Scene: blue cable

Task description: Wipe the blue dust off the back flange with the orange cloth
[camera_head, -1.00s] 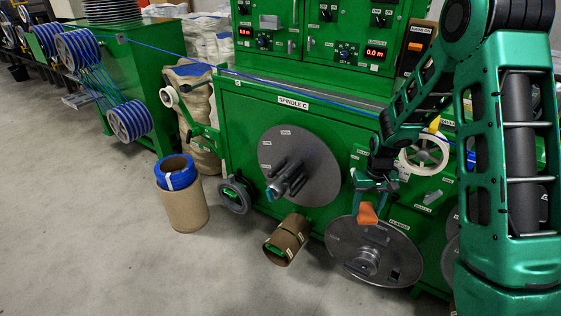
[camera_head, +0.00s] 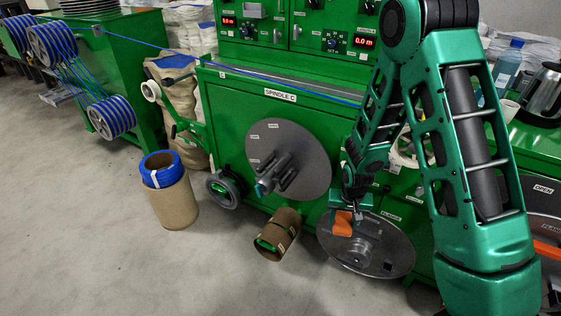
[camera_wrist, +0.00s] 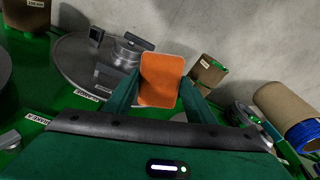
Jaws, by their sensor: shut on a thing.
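My gripper (camera_head: 345,212) is shut on the orange cloth (camera_head: 342,223), a folded pad between the fingertips in the wrist view (camera_wrist: 162,80). In the head view the cloth overlaps the upper left of a lower grey flange disc (camera_head: 395,258) with a hub; I cannot tell whether they touch. That disc also shows behind the left finger in the wrist view (camera_wrist: 75,58). The larger grey disc on spindle C (camera_head: 310,150), apparently the back flange, is upright on the green cabinet, left of and above my gripper. I cannot make out blue dust on it.
The spindle shaft (camera_head: 280,178) sticks out from the upright disc. A brown core tube (camera_head: 278,235) lies below it. A cardboard tube with a blue band (camera_head: 175,205) stands on the floor at left. A blue cable (camera_head: 170,47) runs above the cabinet front. The front floor is open.

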